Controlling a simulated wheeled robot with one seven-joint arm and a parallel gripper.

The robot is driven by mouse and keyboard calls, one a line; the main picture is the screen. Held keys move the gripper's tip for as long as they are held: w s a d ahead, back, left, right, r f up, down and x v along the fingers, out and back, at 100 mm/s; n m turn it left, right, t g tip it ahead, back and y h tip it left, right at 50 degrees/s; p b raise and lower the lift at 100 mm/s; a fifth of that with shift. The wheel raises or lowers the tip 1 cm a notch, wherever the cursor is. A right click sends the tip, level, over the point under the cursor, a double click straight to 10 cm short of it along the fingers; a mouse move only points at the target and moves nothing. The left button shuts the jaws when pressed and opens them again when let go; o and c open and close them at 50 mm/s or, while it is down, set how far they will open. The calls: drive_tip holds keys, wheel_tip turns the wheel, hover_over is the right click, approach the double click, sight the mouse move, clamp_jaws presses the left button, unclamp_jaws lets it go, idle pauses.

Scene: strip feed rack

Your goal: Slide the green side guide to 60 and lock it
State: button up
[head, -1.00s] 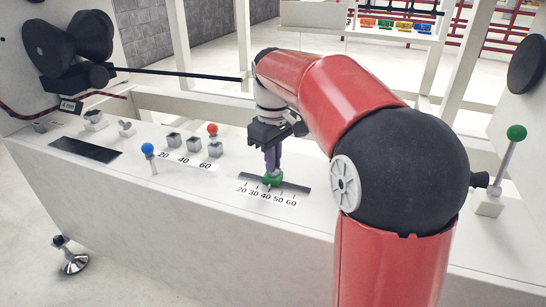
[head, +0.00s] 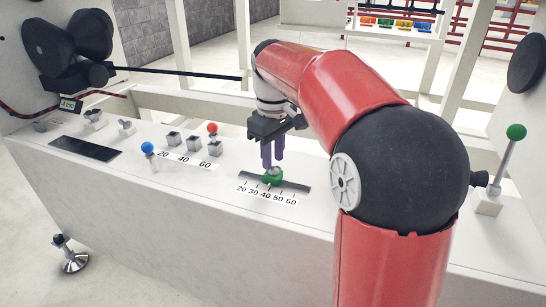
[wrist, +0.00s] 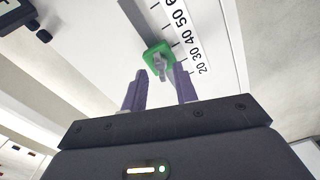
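The green side guide (head: 272,177) sits on the dark rail (head: 296,185) beside the printed 20–60 scale (head: 267,195), near the 40 mark. In the wrist view the green guide (wrist: 152,51) carries a small grey lever or knob (wrist: 159,66) on top. I cannot tell whether it is locked. My gripper (head: 273,166) is just above the guide with its two purple fingers apart. In the wrist view my gripper (wrist: 160,80) is open and empty, with the guide showing beyond the gap between the fingertips.
A blue-knobbed lever (head: 147,148) and a red-knobbed lever (head: 212,128) stand left of the rail by another 20–60 scale (head: 184,160). A dark plate (head: 85,149) lies farther left. A green-knobbed lever (head: 516,132) stands at the right. The panel around the rail is clear.

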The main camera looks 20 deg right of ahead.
wheel_tip(320, 180, up, 7)
drive_tip(key=shift+f, duration=0.2)
drive_tip(key=s+f+m+t, duration=0.2)
drive_tip(key=s+f, duration=0.4)
drive_tip(key=s, duration=0.5)
drive_tip(key=s+f+m+t, duration=0.3)
drive_tip(key=s+f+m, duration=0.2)
drive_tip(key=s, duration=0.6)
drive_tip(key=shift+s+f+t, duration=0.25)
drive_tip(key=shift+f+t, duration=0.05)
drive_tip(key=shift+f, duration=0.15)
